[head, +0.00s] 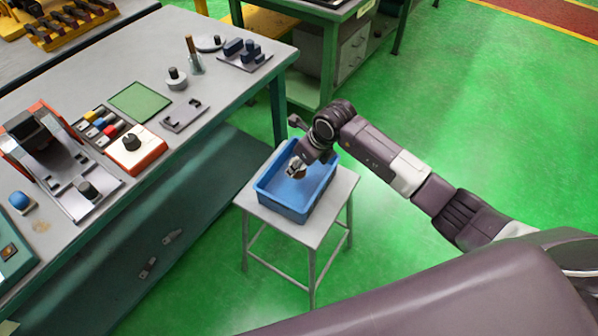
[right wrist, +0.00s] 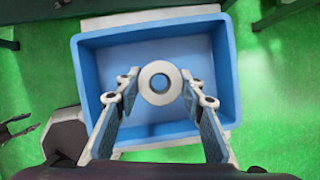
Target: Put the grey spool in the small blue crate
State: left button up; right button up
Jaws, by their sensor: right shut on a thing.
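The small blue crate (head: 284,206) stands on a small grey stool, and it fills much of the right wrist view (right wrist: 85,85). My right gripper (head: 293,168) is over the crate, pointing down. In the right wrist view my right gripper (right wrist: 160,92) is shut on the grey spool (right wrist: 148,84), a round pale piece with a hole in its middle. The spool is inside the crate's outline in that view; whether it touches the crate floor I cannot tell. In the head view the spool is mostly hidden by the gripper.
The grey stool top (head: 316,232) leaves a narrow margin around the crate. A long workbench (head: 222,88) to the left holds a green mat (head: 141,101), an orange-and-white box (head: 135,150) and other parts. Green floor is free on the right.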

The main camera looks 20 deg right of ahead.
jog(key=shift+f, duration=2.15)
jog(key=shift+f, duration=0.15)
jog(key=o, duration=1.2)
jog(key=shift+c, duration=0.2)
jog(key=v, duration=1.2)
jog(key=shift+r, duration=0.25)
